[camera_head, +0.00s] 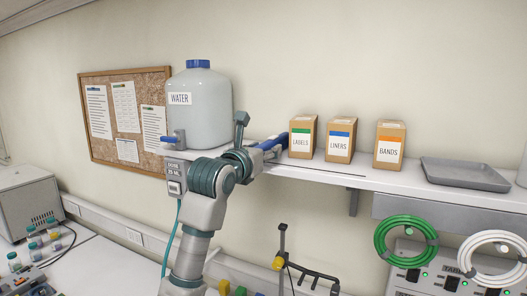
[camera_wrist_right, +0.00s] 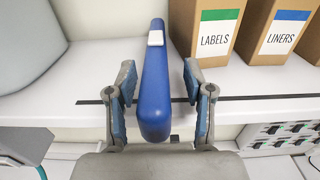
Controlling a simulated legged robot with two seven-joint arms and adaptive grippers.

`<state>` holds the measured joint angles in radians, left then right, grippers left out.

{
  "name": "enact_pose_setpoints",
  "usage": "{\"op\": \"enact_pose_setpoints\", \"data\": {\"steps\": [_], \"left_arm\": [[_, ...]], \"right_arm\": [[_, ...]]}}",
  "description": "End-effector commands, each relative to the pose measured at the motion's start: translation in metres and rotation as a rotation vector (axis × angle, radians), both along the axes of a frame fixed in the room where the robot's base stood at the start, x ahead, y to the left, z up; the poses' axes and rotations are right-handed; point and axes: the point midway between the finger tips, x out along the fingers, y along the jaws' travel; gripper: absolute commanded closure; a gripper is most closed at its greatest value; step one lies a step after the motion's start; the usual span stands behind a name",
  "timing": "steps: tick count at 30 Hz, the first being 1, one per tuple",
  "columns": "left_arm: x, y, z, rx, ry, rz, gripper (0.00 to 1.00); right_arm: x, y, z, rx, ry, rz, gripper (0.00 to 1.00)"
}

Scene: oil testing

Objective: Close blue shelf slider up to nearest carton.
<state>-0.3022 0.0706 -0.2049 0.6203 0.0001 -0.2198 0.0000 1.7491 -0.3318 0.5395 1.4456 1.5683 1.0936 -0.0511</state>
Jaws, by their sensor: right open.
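The blue shelf slider (camera_head: 273,142) is a long bar on the white shelf, just left of the LABELS carton (camera_head: 302,138). In the right wrist view the slider (camera_wrist_right: 155,92) runs front to back, with a white block on top. My right gripper (camera_wrist_right: 158,80) is open, with one finger on each side of the slider and visible room on the left. In the head view my right gripper (camera_head: 258,140) is partly hidden by its own wrist. My left gripper is not in view.
A WATER jug (camera_head: 200,105) stands left of my right gripper. The LINERS carton (camera_head: 341,140), BANDS carton (camera_head: 389,145) and a grey tray (camera_head: 465,174) sit farther right on the shelf (camera_head: 340,172). A dark slot (camera_wrist_right: 250,97) runs along the shelf front. Coiled hoses hang below right.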

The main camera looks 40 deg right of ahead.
Motion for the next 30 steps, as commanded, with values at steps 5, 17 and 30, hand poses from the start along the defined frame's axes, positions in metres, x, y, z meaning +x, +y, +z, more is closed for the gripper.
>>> {"op": "enact_pose_setpoints", "data": {"steps": [5,17,30], "left_arm": [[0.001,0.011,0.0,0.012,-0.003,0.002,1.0],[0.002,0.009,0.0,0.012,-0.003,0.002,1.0],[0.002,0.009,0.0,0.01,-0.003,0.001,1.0]], "right_arm": [[-0.005,0.012,0.001,-0.001,-0.001,0.002,0.48],[-0.038,0.081,-0.001,0.002,-0.001,-0.001,0.48],[-0.048,0.103,-0.001,0.004,-0.002,0.0,0.48]]}}
